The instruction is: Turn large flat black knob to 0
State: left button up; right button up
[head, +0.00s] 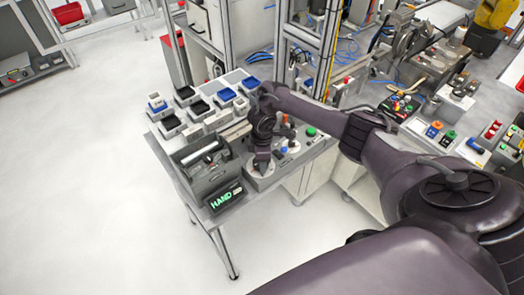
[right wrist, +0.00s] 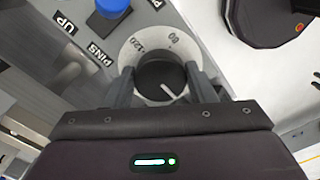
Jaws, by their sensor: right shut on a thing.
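In the right wrist view a large flat black knob (right wrist: 156,74) sits on a pale round dial (right wrist: 136,44) with printed numbers. The number at the left looks like 120; the one at the top is hard to read. The knob's white pointer line points down and to the right. My right gripper (right wrist: 162,80) is shut on the knob, one finger at each side. The lower dial is hidden by the gripper body. In the head view my right gripper (head: 262,166) points down onto the grey control panel, and the knob is hidden. My left gripper is not in view.
A blue button (right wrist: 113,6) and UP and PINS labels are near the dial. A screen reading HAND (head: 223,198) stands at the table's front corner. Small bins (head: 199,108) are behind. My right arm covers the area right of the panel.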

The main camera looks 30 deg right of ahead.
jog(key=o, duration=0.8)
jog(key=shift+w+r, duration=0.15)
jog(key=shift+c, duration=0.2)
jog(key=shift+o, duration=1.1)
notch_tip(320, 180, up, 7)
jog(key=shift+d+f, duration=0.1)
jog(key=shift+f, duration=0.05)
jog(key=shift+r, duration=0.5)
jog(key=shift+s+f, duration=0.1)
jog(key=shift+s, duration=0.1)
